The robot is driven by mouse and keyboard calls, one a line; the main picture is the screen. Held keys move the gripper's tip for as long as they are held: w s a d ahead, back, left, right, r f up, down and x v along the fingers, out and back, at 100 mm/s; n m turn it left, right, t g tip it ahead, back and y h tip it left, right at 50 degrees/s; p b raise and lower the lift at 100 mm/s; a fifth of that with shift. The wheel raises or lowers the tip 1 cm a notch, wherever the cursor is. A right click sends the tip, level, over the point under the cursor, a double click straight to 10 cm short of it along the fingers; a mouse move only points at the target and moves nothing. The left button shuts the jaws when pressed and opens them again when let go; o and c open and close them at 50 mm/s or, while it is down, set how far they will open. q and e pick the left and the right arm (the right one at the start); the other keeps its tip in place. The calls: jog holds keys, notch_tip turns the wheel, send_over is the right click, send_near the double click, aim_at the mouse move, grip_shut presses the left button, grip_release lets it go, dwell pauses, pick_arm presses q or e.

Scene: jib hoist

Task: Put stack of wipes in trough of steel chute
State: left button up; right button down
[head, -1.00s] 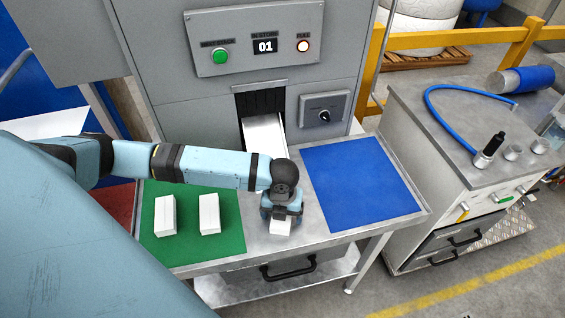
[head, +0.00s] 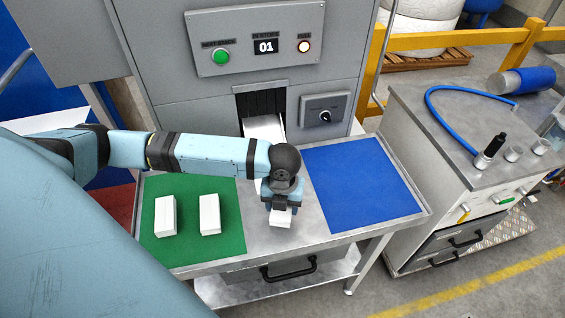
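The steel chute (head: 264,127) slopes out of a dark opening in the grey cabinet; my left arm hides its lower part. My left gripper (head: 281,210) points down over the bare metal between the green and blue mats, in front of the chute. It is shut on a white stack of wipes (head: 280,219), whose lower end shows below the fingers. Whether the stack clears the table is hard to tell. Two more white stacks stand apart on the green mat, one at the left (head: 165,216) and one at the right (head: 209,215). My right gripper is not in view.
The green mat (head: 183,247) lies left on the metal table and an empty blue mat (head: 360,185) lies right. The cabinet (head: 190,117) with its control panel (head: 256,40) rises behind. A grey workbench (head: 440,115) with a blue hose stands at the right.

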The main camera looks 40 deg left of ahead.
pick_arm(q)
notch_tip(320, 180, up, 15)
jog(key=w+n+p, duration=0.1)
jog(key=n, duration=0.9)
jog(key=w+d+n+p, duration=0.1)
jog(key=w+n, duration=0.1)
jog(key=n, duration=0.8)
jog(key=w+d+n, duration=0.1)
jog(key=w+n, duration=0.1)
jog(key=n, duration=0.8)
jog(key=shift+w+d+f+n+p, duration=0.1)
jog(key=shift+d+f+n+p, duration=0.05)
jog(key=shift+d+n+p, duration=0.2)
